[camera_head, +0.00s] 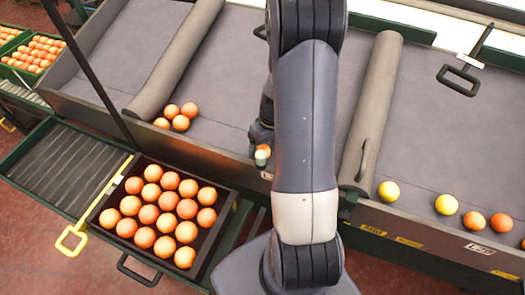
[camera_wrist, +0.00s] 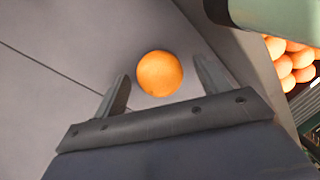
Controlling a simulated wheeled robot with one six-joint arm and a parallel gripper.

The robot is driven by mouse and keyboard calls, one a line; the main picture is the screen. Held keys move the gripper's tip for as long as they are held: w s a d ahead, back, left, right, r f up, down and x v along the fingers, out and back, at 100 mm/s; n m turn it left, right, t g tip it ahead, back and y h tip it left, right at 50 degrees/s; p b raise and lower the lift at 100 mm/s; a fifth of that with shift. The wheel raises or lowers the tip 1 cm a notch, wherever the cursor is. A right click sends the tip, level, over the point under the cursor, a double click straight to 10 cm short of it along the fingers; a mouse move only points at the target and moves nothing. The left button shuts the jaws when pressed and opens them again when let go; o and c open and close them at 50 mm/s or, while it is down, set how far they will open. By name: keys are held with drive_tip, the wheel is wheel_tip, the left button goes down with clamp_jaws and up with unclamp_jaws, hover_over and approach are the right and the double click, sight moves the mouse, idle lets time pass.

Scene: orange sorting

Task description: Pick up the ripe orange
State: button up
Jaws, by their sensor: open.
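In the wrist view a single orange fruit (camera_wrist: 160,74) rests on the grey sorting surface. My gripper (camera_wrist: 160,68) is open, with one finger on each side of the fruit and visible gaps between. The fruit sits near the fingertips and is not clamped. In the head view my arm covers most of this area. A small bit of the orange (camera_head: 264,148) shows beside my gripper, near the front edge of the middle bay. The rest of the gripper is hidden there.
A black crate (camera_head: 233,205) full of oranges stands front left. Grey padded dividers (camera_head: 372,100) separate the bays. In the right bay, yellow fruit (camera_head: 446,204) and orange fruit (camera_head: 501,222) line the front edge.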

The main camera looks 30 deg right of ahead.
drive_tip(key=c, duration=1.1)
